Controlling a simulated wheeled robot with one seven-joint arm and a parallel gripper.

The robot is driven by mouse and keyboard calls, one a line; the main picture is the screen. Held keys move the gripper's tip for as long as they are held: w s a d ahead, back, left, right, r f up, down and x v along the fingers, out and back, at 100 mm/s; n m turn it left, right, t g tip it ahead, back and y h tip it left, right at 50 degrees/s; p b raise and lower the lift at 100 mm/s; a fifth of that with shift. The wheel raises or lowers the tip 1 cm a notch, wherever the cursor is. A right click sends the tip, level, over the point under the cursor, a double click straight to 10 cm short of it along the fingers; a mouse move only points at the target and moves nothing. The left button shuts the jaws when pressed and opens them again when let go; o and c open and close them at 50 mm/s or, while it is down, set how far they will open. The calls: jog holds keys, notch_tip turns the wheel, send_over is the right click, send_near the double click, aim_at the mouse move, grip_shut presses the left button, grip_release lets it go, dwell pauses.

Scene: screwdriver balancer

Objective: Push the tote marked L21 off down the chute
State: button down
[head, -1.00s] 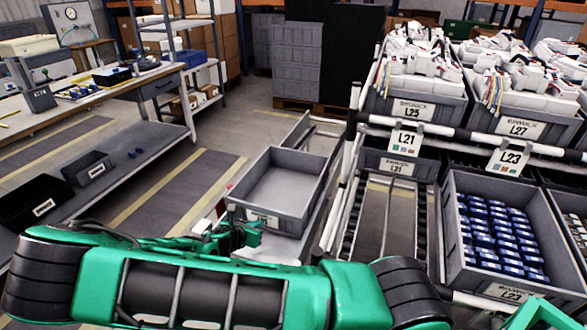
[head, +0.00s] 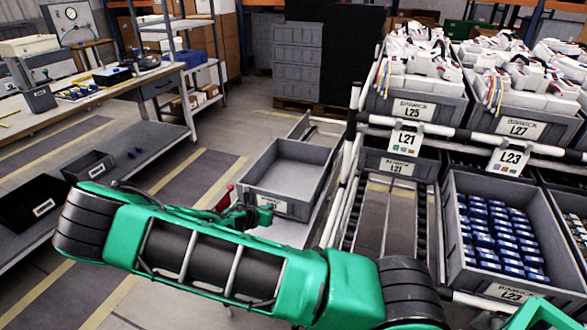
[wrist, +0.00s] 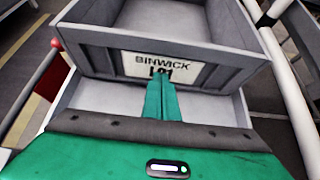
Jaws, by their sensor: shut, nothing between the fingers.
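An empty grey tote (head: 288,172) sits on the pale chute (head: 293,233) left of the rack. Its front label is too small to read in the head view. In the wrist view the tote (wrist: 180,22) shows a white BINWICK label (wrist: 163,68), its number mostly hidden by my fingertips. My gripper (wrist: 161,78) is shut and empty, its green fingers in front of the label; I cannot tell whether they touch it. In the head view my gripper (head: 258,214) is at the tote's near side. A grey front labelled L21 (head: 397,166) shows in the rack under the L21 sign (head: 405,139).
The roller lane (head: 388,215) below the L21 sign is bare near its front. A tote of blue items marked L23 (head: 500,285) stands to its right. White rails (head: 345,190) run close along the chute's right side. A workbench (head: 90,100) stands at left.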

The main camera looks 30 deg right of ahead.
jog(key=shift+w+d+r, duration=0.1)
jog(key=shift+w+d, duration=2)
jog(key=shift+d, duration=0.8)
jog(key=shift+w+d+r, duration=0.1)
jog(key=shift+w+d, duration=2.05)
jog(key=shift+d, duration=0.8)
jog(key=shift+w+d, duration=2.1)
jog(key=shift+d, duration=0.8)
jog(key=r+v, duration=0.1)
jog(key=v, duration=0.6)
jog(key=shift+w+d+r, duration=0.15)
jog(key=shift+w+d, duration=0.15)
jog(key=shift+s, duration=0.1)
